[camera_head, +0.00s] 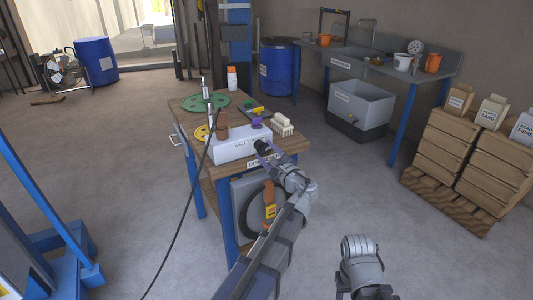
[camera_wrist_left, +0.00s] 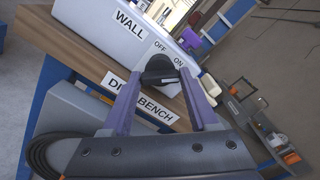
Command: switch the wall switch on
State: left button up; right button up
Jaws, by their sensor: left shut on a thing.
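The wall switch is a black rotary knob (camera_wrist_left: 158,68) on the front of a white box (camera_wrist_left: 105,22) labelled WALL, with OFF and ON printed beside it in the left wrist view. In the head view the white box (camera_head: 232,143) stands on the workbench's near edge. My left gripper (camera_wrist_left: 160,80) is shut on the knob, one purple finger on each side. In the head view my left gripper (camera_head: 264,148) reaches the box's right end and hides most of the knob. I cannot tell exactly which mark the knob points to.
The wooden workbench (camera_head: 180,106) also bears green and yellow discs, a brown pot and a white bottle (camera_head: 232,77). A black cable (camera_head: 185,215) hangs in front of it. A shelf with cups and stacked cartons stand to the right. The floor around is mostly clear.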

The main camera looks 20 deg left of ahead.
dwell(0.5)
pick_arm(q)
jog(key=o, duration=1.4)
jog(key=shift+v, duration=3.95)
jog(key=s+d+n+g+h+p, duration=0.4)
jog(key=s+d+p, duration=0.1)
jog(key=s+p, duration=0.2)
jog(key=s+d+n+g+h+p, duration=0.4)
jog(key=s+p, duration=0.3)
jog(key=s, duration=0.2)
jog(key=s+d+f+n+g+h+p, duration=0.1)
jog(key=s+d+n+g+h+p, duration=0.3)
jog(key=s+d+p, duration=0.3)
jog(key=shift+s+n, duration=0.4)
jog(key=shift+n, duration=0.2)
